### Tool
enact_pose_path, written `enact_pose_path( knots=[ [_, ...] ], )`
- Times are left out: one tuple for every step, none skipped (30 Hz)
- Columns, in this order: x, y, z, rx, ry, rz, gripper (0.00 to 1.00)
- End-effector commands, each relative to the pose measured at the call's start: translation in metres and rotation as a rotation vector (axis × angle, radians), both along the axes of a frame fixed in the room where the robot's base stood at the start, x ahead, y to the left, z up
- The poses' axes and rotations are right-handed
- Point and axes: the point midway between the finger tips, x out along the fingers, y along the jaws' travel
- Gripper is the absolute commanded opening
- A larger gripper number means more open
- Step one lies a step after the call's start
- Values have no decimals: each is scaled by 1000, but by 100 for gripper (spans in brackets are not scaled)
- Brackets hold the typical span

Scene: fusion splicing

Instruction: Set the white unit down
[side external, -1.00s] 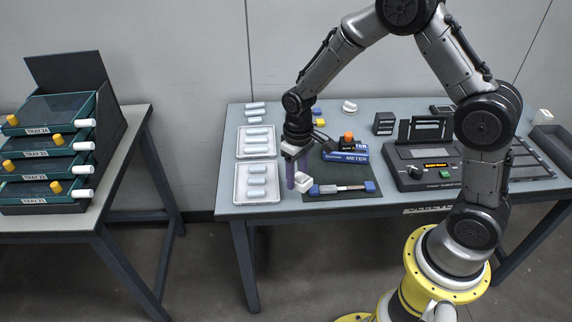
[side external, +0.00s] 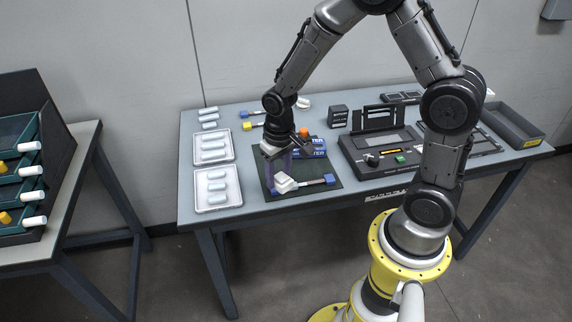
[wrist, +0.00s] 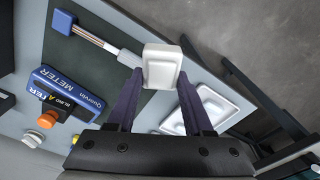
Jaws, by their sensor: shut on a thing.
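My gripper (side external: 283,178) points down over the left part of the dark mat (side external: 258,178), its purple fingers shut on the white unit (side external: 284,183). In the wrist view the white unit (wrist: 162,66) sits between the two fingertips (wrist: 160,82). A thin splice rod with a blue end block (wrist: 63,21) lies on the mat, and its grey-white sleeve reaches up to the unit.
A blue meter (wrist: 72,93) with an orange knob stands behind the rod. White trays (side external: 217,203) of pale cylinders lie left of the mat. A black splicer (side external: 385,160) stands to the right. A rack of drawers (side external: 22,165) is on the other table.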

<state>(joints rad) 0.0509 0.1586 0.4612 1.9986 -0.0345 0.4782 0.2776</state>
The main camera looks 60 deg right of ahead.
Motion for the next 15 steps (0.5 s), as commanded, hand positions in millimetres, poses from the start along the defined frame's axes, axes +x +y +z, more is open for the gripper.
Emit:
enact_pose_path(
  knots=[
    [-14,-11,10,-2,-10,-69,0],
    [-23,-16,15,-3,-13,-109,0],
    [-34,-23,21,-4,-17,-161,0],
    [-42,-28,26,-5,-20,-199,0],
    [-50,-32,30,-6,-24,-233,0],
    [-59,-38,36,-8,-28,-276,0],
    [-67,-43,39,-10,-30,-307,0],
    [-74,-46,43,-12,-31,-334,0],
    [-82,-51,47,-13,-35,-367,0],
    [-87,-54,50,-14,-38,-387,0],
    [-92,-57,53,-16,-39,-405,0],
    [-98,-60,56,-18,-41,-423,0],
    [-101,-62,59,-19,-44,-435,0],
    [-103,-64,61,-21,-47,-445,0],
    [-106,-67,64,-22,-49,-459,0]
  ],
)
